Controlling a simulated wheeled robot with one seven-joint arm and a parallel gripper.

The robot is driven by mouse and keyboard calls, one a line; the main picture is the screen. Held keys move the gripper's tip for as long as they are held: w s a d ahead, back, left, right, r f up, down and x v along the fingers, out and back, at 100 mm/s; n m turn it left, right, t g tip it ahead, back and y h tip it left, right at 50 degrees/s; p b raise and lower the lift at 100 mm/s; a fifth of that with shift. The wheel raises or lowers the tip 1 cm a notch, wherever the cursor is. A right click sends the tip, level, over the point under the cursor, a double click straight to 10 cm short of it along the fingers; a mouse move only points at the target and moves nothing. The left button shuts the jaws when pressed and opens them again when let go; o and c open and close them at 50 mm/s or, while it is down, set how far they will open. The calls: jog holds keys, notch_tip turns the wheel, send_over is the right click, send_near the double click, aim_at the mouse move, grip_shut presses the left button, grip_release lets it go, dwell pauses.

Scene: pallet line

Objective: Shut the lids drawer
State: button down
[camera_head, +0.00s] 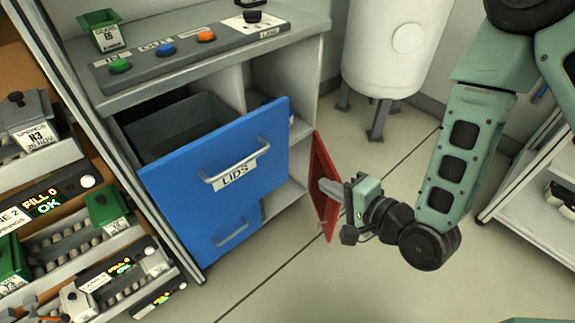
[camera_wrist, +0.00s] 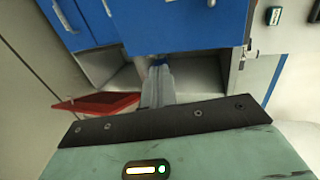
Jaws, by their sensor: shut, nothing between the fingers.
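The lids drawer (camera_head: 215,165) has a blue front with a grey handle (camera_head: 236,165) and a label reading LIDS. It stands pulled out of the grey cabinet, and its open grey box (camera_head: 180,127) shows behind the front. In the wrist view a blue front (camera_wrist: 175,22) crosses the top. My gripper (camera_head: 325,187) is to the right of the drawer and lower than its handle, in front of the red door in the head view. Its fingers are together and empty, and they also show in the wrist view (camera_wrist: 158,75). I cannot tell whether they touch the door.
A red door (camera_head: 323,175) stands open at the cabinet's right side. A second blue drawer (camera_head: 232,232) is below the lids drawer. Buttons (camera_head: 165,48) and a green bin (camera_head: 103,32) are on the cabinet top. A white tank (camera_head: 395,45) stands behind. Floor in front is clear.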

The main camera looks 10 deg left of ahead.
jog(key=shift+w+a+f+b, duration=0.65)
jog(key=shift+a+b, duration=0.1)
jog(key=shift+b, duration=2.05)
send_near(278, 158)
jog(key=x, duration=0.5)
jog(key=shift+f+b, duration=0.2)
jog(key=shift+b, duration=0.1)
jog(key=shift+w+a, duration=0.5)
jog(key=shift+a, duration=0.05)
jog(key=shift+a, duration=0.1)
jog(key=w+a+b, duration=0.2)
jog(key=w+a, duration=1)
jog(key=a, duration=0.1)
jog(key=shift+a+r, duration=0.15)
jog(key=shift+a, duration=0.25)
